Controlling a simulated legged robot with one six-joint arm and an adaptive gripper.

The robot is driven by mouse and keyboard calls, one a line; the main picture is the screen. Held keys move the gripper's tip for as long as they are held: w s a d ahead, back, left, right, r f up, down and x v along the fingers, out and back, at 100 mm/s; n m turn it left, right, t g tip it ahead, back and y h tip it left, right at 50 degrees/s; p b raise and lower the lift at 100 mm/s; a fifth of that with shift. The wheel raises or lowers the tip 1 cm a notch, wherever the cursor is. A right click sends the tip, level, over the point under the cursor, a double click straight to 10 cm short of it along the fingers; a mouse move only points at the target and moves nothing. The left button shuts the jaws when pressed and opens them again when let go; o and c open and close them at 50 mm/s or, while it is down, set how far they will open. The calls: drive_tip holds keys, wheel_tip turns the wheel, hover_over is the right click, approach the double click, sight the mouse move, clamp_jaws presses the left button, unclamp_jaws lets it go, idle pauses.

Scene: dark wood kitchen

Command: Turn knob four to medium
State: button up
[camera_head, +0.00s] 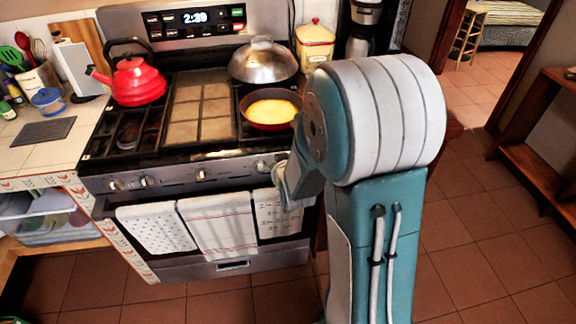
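The stove's front panel (230,174) carries a row of silver knobs. From the left I see a first knob (116,185), a second knob (147,181), a third knob (201,175) and a fourth knob (262,167). My gripper (281,182) is in front of the panel's right end, just right of the fourth knob. It is small and partly hidden by my arm, so I cannot tell if it touches a knob or how its fingers stand. My arm hides the panel's far right end.
On the stove stand a red kettle (138,82), a domed metal lid (263,62) and a red pan (272,126) with yellow food. Several towels (218,226) hang on the oven door below the knobs. A counter (40,150) is at left. The tiled floor at right is clear.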

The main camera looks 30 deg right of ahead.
drive_tip(key=s+d+f+m+t+h, duration=0.1)
drive_tip(key=s+d+f+t, duration=0.1)
drive_tip(key=f, duration=0.4)
drive_tip(key=s+d+f+t+h, duration=0.2)
drive_tip(key=d+f, duration=0.1)
drive_tip(key=f, duration=0.3)
drive_tip(key=x, duration=1.1)
drive_tip(key=shift+w+a, duration=0.15)
drive_tip(key=shift+a, duration=0.2)
drive_tip(key=c, duration=1.1)
